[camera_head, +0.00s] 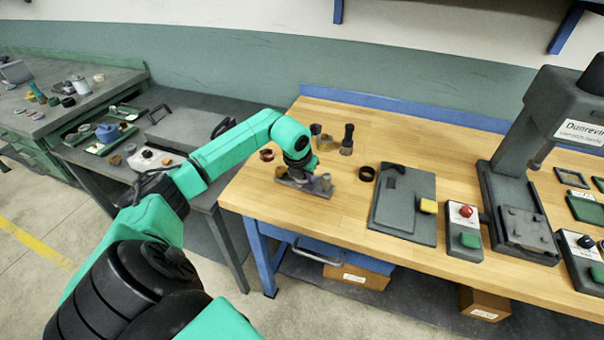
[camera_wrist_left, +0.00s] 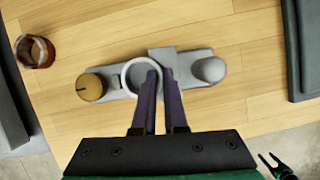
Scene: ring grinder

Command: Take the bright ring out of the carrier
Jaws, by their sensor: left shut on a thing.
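In the left wrist view the carrier (camera_wrist_left: 200,92) is a grey bar on the wooden bench, with a brass knob on its left and a rounded grey knob on its right. The bright ring (camera_wrist_left: 127,78) is a pale ring over the carrier beside the brass knob. My left gripper (camera_wrist_left: 160,72) is shut on the ring's right wall. I cannot tell whether the ring is clear of its seat. In the head view my left gripper (camera_head: 298,172) is over the carrier (camera_head: 318,187) and hides the ring. My right gripper (camera_wrist_left: 268,160) appears small, apart and empty, at the lower right.
A reddish-brown ring (camera_wrist_left: 36,51) lies left of the carrier. A dark ring (camera_head: 367,173), a black-handled brush (camera_head: 347,140) and a grey plate (camera_head: 400,210) with a yellow block are nearby. The press (camera_head: 520,190) stands at the right. Bare wood lies before the carrier.

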